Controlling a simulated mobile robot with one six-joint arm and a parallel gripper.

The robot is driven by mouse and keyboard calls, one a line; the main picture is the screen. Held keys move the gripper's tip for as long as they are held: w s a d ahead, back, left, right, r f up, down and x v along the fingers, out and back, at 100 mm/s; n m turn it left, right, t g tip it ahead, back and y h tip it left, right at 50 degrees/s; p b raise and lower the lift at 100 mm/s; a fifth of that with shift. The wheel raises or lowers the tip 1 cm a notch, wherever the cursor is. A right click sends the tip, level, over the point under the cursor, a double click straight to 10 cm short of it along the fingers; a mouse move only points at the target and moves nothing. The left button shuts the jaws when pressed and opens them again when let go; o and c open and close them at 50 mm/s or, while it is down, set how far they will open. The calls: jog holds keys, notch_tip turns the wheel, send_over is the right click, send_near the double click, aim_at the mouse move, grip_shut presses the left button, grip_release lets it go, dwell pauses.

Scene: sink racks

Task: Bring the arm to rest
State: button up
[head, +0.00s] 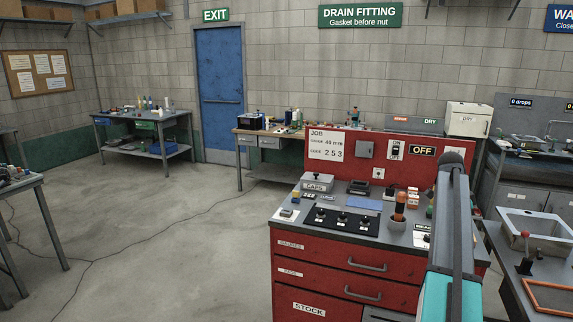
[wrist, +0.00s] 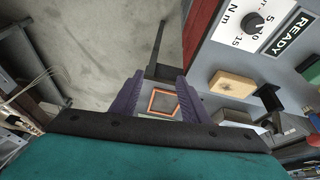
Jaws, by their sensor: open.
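My gripper (wrist: 157,92) shows in the wrist view with two purple fingers standing apart. It is open and nothing is held between them. A square with an orange border (wrist: 163,101) shows in the gap, beyond the fingers and apart from them. My arm (head: 452,225), dark grey and teal, rises in front of the red cabinet's right part in the head view. My gripper cannot be made out in the head view.
A red cabinet (head: 330,268) with a grey top bears a black panel (head: 342,219) and small items. Right of my arm are a sink (head: 537,228) and an orange-framed mat (head: 553,298). The wrist view shows a tan block (wrist: 232,84) and a dial (wrist: 254,22).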

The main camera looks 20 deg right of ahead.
jog(key=w+a+f+n+g+y, duration=0.15)
jog(key=w+a+f, duration=0.25)
jog(key=a+f, duration=0.6)
jog(key=w+a+f+n+h, duration=0.1)
jog(key=w+a+f+n, duration=0.15)
jog(key=a+f, duration=0.65)
jog(key=s+a+f+n+g, duration=0.1)
jog(key=s+a+f+n, duration=0.2)
jog(key=a+f, duration=1.5)
jog(key=s+a+f+n+g+y+b, duration=0.1)
jog(key=s+a+f+n, duration=0.5)
jog(key=s+a+f, duration=0.9)
jog(key=s+a+f+n+y, duration=0.1)
jog(key=s+a+f+n, duration=0.2)
jog(key=s, duration=0.5)
jog(key=s+a+f+n+y, duration=0.1)
jog(key=s+a+f+n, duration=0.2)
jog(key=s+a+n, duration=0.3)
jog(key=shift+s+a+f+n, duration=0.25)
jog(key=shift+s+f+n, duration=0.05)
jog(key=shift+s+n, duration=0.85)
jog(key=shift+w+t, duration=0.1)
jog(key=shift+t, duration=0.15)
